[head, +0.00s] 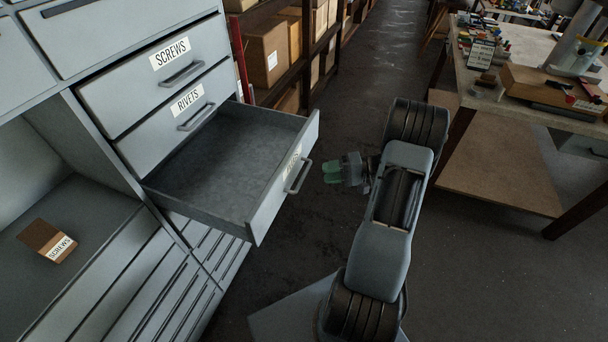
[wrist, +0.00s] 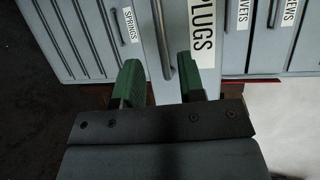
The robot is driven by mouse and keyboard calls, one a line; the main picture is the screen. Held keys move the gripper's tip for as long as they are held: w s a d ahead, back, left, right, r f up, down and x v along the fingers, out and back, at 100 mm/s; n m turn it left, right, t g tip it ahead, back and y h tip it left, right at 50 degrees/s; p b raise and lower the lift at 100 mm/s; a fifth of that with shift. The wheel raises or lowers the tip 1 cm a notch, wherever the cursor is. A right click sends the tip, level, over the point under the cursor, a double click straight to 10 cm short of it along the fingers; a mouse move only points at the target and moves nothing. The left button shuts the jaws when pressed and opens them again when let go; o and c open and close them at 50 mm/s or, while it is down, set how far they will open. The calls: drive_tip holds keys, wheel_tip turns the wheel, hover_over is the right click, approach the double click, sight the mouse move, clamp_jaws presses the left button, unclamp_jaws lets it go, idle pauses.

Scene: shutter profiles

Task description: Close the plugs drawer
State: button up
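The plugs drawer (head: 264,205) is pulled well out of the cabinet, and its inside looks empty. Its front faces right, with a bar handle (head: 298,177) and a label hard to read in the head view. In the wrist view the PLUGS label (wrist: 202,32) is plain, and the handle (wrist: 162,40) shows ahead, in line with the gap between the fingers. My gripper (head: 331,172) is just right of the handle, with a small gap between them. In the wrist view its green fingers (wrist: 160,82) are spread apart with nothing held between them.
The shut rivets drawer (head: 170,125) and screws drawer (head: 150,75) are above. A brown box labelled SCREWS (head: 47,240) lies in an open bay at left. A workbench (head: 510,100) stands at right. Dark floor (head: 355,75) is clear between cabinet and bench.

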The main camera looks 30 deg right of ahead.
sight(304, 175)
drive_tip(key=p+x, duration=0.1)
drive_tip(key=x, duration=0.7)
drive_tip(key=shift+w+a+f+p, duration=0.1)
drive_tip(key=shift+a+p, duration=0.05)
drive_tip(key=shift+p, duration=0.2)
drive_tip(key=shift+c, duration=0.3)
clamp_jaws()
